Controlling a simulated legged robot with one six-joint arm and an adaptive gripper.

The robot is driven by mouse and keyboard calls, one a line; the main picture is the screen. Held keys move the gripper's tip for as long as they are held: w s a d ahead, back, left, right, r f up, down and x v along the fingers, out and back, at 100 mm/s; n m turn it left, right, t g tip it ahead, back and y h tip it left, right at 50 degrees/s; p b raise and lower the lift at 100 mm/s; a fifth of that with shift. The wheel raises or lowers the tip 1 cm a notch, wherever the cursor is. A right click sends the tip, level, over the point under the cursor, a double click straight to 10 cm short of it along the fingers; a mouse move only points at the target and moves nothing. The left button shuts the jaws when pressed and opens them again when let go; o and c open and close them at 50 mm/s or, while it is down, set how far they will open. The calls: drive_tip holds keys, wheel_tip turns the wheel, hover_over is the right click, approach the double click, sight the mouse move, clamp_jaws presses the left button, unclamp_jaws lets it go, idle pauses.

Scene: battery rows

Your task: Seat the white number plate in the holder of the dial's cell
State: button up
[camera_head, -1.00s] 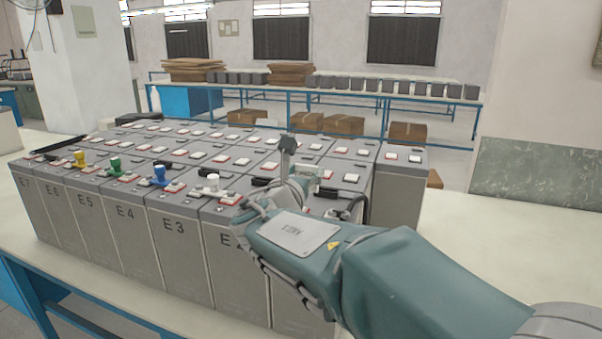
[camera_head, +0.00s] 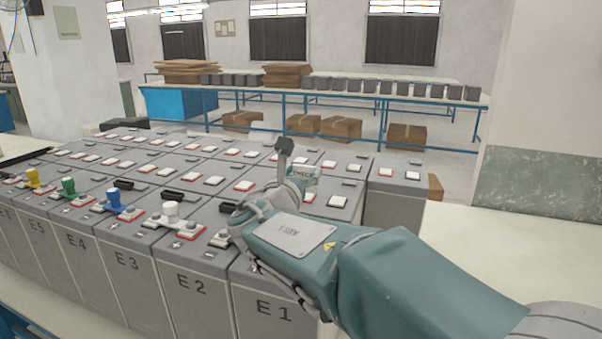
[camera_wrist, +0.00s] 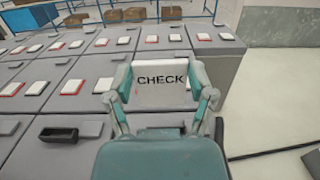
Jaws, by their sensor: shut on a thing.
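My gripper (camera_head: 296,187) is shut on a white plate (camera_head: 303,172) that reads CHECK. In the wrist view the plate (camera_wrist: 161,80) stands upright between the two fingers of my gripper (camera_wrist: 160,92), above the grey cells. Black holders (camera_head: 180,196) sit on top of some cells; one empty-looking holder (camera_wrist: 59,135) shows left of my gripper in the wrist view. I cannot make out a dial on any cell, so I cannot tell which is the dial's cell. My arm hides part of the near right cells.
Grey cells marked E1 (camera_head: 274,311), E2 (camera_head: 192,286) and on stand in close rows. Yellow, green, blue (camera_head: 113,198) and white (camera_head: 170,210) caps rise from the front row. The pale table (camera_head: 500,255) is bare at right. A blue-framed bench stands behind.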

drive_tip(key=shift+d+f, duration=0.1)
drive_tip(key=shift+f, duration=2.75)
drive_tip(key=shift+s+d, duration=0.1)
drive_tip(key=shift+f, duration=1.5)
drive_tip(key=o, duration=1)
drive_tip(key=shift+c, duration=0.2)
wheel_tip(320, 180, up, 10)
drive_tip(key=shift+f, duration=0.1)
